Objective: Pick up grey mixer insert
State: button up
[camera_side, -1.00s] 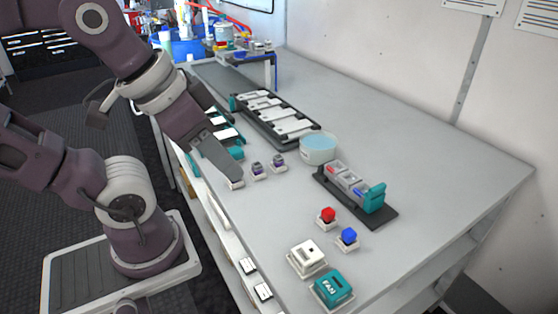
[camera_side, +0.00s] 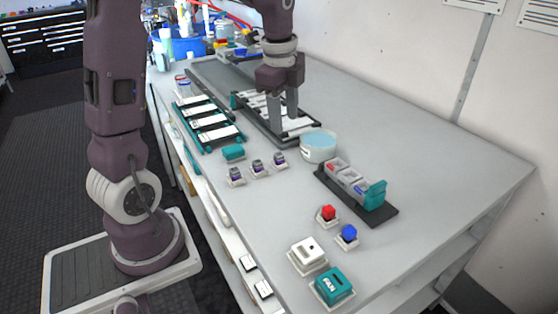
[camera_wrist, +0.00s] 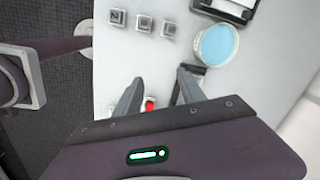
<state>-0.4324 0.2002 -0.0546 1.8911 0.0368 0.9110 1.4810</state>
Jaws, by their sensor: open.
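Three small dark grey-purple pieces on pale square bases stand in a row on the table, at left (camera_side: 235,176), middle (camera_side: 257,167) and right (camera_side: 279,160). They fit the mixer insert best, but I cannot tell for sure which is meant. In the wrist view they show at the top, at left (camera_wrist: 115,16), middle (camera_wrist: 143,24) and right (camera_wrist: 169,28), clear of my fingers. My gripper (camera_side: 283,124) is open and points down, appearing over the near end of the long black rack. In the wrist view my gripper (camera_wrist: 158,82) has nothing between its fingers.
A tub of blue liquid (camera_side: 319,147) stands right of the row. A black tray (camera_side: 390,216) holds grey cups and a teal block. Red (camera_side: 327,214) and blue (camera_side: 348,236) knobs, white and teal boxes stand nearer. A teal block (camera_side: 233,153) lies behind the row.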

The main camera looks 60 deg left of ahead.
aim_at(279, 154)
jog(key=w+a+f+m, duration=0.1)
jog(key=a+f, duration=0.1)
jog(key=w+a+f+m+g, duration=0.1)
jog(key=a+f+m, duration=0.1)
jog(key=a+f, duration=0.1)
jog(key=w+a+f+m, duration=0.1)
jog(key=a+f+m, duration=0.1)
jog(key=a+f, duration=0.1)
jog(key=shift+w+f+h, duration=0.25)
jog(key=shift+h, duration=0.15)
notch_tip(279, 154, down, 7)
jog(key=shift+a+f, duration=0.1)
jog(key=shift+f, duration=0.05)
grip_shut()
